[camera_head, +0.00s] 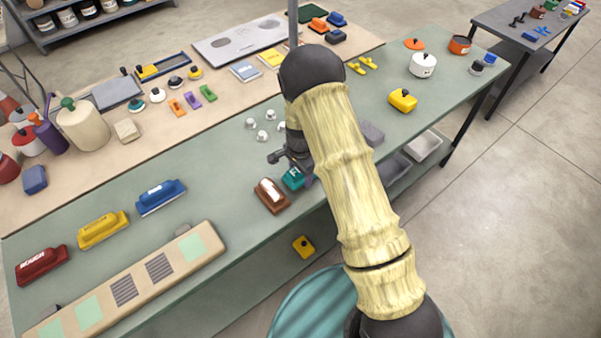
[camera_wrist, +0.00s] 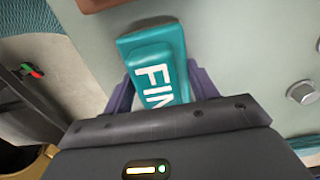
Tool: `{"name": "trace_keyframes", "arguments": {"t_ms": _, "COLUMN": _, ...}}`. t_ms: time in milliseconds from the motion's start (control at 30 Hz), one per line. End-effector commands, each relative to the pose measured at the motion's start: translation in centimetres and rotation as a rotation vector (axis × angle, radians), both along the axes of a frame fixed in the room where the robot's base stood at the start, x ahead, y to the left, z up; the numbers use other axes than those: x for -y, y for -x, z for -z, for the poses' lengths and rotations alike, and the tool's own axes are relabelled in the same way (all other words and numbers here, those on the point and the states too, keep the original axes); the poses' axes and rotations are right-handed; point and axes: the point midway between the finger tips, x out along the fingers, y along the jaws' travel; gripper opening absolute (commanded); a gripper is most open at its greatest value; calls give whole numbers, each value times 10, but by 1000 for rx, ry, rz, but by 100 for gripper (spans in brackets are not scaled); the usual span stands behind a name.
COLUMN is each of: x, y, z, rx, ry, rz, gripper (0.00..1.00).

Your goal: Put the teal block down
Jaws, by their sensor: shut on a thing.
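The teal block (camera_wrist: 154,58) has white lettering, of which "FIN" shows in the wrist view; the rest is hidden by my gripper. My gripper (camera_wrist: 160,90) is shut on it, with a purple finger on each side. In the head view the teal block (camera_head: 293,178) shows beside my arm, over the front part of the green table (camera_head: 225,180). My arm hides part of it. I cannot tell whether its underside touches the table.
A brown block (camera_head: 271,195) with a white label sits just left of the teal block. Several small white knobs (camera_head: 262,136) stand behind. A blue block (camera_head: 160,196), a yellow one (camera_head: 102,230) and a long beige board (camera_head: 130,285) lie further left. Green tabletop between them is bare.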

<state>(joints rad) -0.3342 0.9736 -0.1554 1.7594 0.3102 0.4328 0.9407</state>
Motion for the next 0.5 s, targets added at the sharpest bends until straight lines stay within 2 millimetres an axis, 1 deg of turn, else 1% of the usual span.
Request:
{"name": "trace_keyframes", "arguments": {"t_ms": 100, "x": 0, "y": 0, "z": 7, "rx": 0, "ry": 0, "rz": 0, "gripper": 37}}
{"name": "trace_keyframes", "arguments": {"t_ms": 433, "x": 0, "y": 0, "z": 11, "rx": 0, "ry": 0, "rz": 1, "gripper": 37}}
{"name": "trace_keyframes", "arguments": {"t_ms": 467, "x": 0, "y": 0, "z": 11, "rx": 0, "ry": 0, "rz": 1, "gripper": 60}}
{"name": "trace_keyframes", "arguments": {"t_ms": 500, "x": 0, "y": 0, "z": 10, "rx": 0, "ry": 0, "rz": 1, "gripper": 68}}
